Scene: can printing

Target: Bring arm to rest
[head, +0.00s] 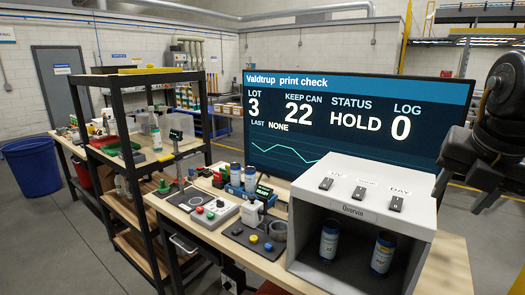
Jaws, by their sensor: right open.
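My right gripper (459,196) hangs at the right edge of the head view, dark and pointing down. Its jaws are open with nothing seen between them. It is in the air to the right of the white-topped cabinet, in front of the big screen's right edge. My right arm (505,90) comes in from the right and is cut off by the frame. My left arm and gripper do not show.
A cabinet (365,191) with switches on top and an open front stands on the table, holding two blue-and-white cans (329,242) (383,253). A large screen (355,120) reads HOLD. A button box (210,212) and several small items crowd the table's left.

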